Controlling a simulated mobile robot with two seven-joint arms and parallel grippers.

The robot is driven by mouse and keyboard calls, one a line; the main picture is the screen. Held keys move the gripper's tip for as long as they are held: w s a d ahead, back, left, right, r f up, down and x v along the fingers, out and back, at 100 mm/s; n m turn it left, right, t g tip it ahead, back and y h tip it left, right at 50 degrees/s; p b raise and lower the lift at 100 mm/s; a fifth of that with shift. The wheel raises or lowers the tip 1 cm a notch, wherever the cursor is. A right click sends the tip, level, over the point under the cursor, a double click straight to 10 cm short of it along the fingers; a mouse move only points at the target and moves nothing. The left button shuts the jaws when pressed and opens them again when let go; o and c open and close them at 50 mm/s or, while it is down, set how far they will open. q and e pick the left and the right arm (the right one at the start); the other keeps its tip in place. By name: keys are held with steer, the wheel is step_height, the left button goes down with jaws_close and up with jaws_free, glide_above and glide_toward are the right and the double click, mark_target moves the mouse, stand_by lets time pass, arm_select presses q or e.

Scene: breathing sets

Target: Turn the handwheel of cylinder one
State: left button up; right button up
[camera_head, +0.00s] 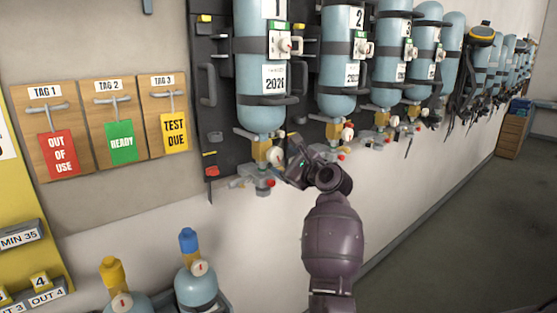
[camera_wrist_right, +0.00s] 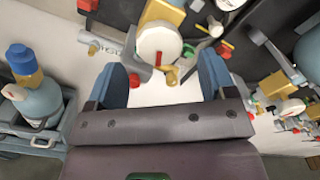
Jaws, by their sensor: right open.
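Cylinder one (camera_head: 262,85) is a light blue cylinder marked 1, hanging valve-down on a dark wall board. A pale round handwheel (camera_head: 275,156) sits on its brass valve at the bottom. In the right wrist view, a white round face with a red mark (camera_wrist_right: 159,44), apparently this handwheel, lies just ahead of the fingers. My right gripper (camera_head: 295,160) is beside the valve, its far finger partly hidden; in the wrist view its two blue fingers (camera_wrist_right: 162,82) stand apart with nothing gripped between them. Contact with the wheel cannot be made out. My left gripper is out of view.
Cylinder two (camera_head: 340,60) and several more hang along the wall to the right. A red knob (camera_head: 268,183) and fittings sit under cylinder one's valve. Tag boards (camera_head: 108,120) hang to the left. Small blue cylinders (camera_head: 197,285) stand below. Floor at right is clear.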

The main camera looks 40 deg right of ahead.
steer(key=s, duration=0.6)
steer(key=shift+d+b, duration=0.2)
steer(key=shift+b, duration=0.1)
